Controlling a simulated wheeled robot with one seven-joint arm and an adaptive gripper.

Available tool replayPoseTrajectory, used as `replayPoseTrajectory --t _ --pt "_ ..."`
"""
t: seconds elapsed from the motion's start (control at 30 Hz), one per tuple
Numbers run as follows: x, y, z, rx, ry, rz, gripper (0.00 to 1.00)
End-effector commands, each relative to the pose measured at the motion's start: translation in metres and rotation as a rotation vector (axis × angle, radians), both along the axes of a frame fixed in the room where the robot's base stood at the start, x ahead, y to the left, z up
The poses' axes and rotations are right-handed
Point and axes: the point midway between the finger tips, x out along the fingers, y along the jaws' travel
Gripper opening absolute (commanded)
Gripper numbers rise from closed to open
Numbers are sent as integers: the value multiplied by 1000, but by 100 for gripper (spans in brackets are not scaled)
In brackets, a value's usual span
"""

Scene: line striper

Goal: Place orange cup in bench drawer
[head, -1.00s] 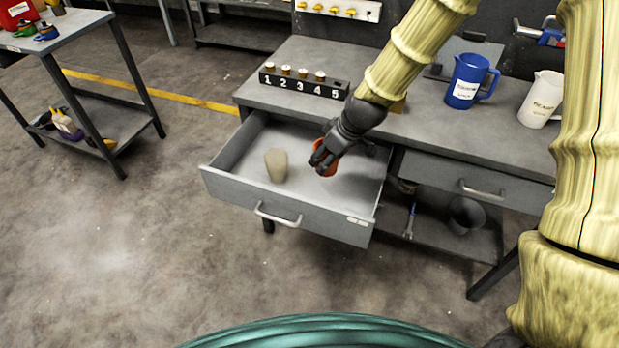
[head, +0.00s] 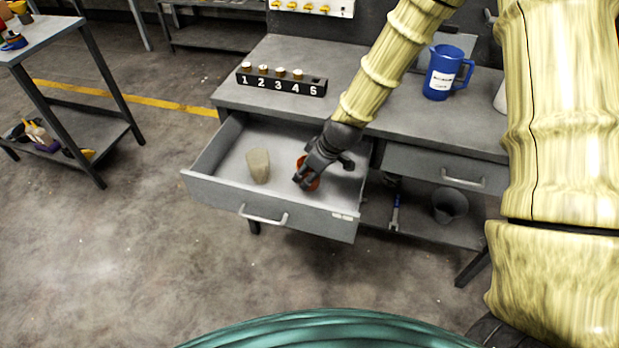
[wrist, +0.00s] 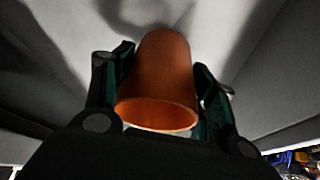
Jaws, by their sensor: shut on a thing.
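The orange cup (head: 313,184) is inside the open bench drawer (head: 213,187), in its right part. It also shows in the wrist view (wrist: 160,75), with its round open rim toward the camera. My gripper (head: 303,174) is shut on the cup, with a finger on each side of it. In the wrist view the cup's far end is close to the pale drawer floor; I cannot tell whether it touches. A beige cup (head: 258,166) stands upright in the drawer, left of the orange cup and apart from it.
A numbered block (head: 282,82) with several small capped items and a blue jug (head: 446,72) stand on the bench top (head: 225,95). A second drawer (head: 440,168) at the right is shut. A dark bin (head: 450,205) sits on the lower shelf. The drawer's front left floor is clear.

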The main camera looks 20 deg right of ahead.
Motion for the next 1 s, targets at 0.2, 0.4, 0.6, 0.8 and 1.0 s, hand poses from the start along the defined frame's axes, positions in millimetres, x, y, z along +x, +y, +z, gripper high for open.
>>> replayPoseTrajectory --t 0.2,0.4,0.6,0.8,1.0 --pt "0 0 -23 1 2 -1 29" --pt "0 0 -26 0 0 -1 29" --pt "0 0 -28 1 1 -1 29" --pt "0 0 -28 1 1 -1 79" --pt "0 0 -28 1 1 -1 79"
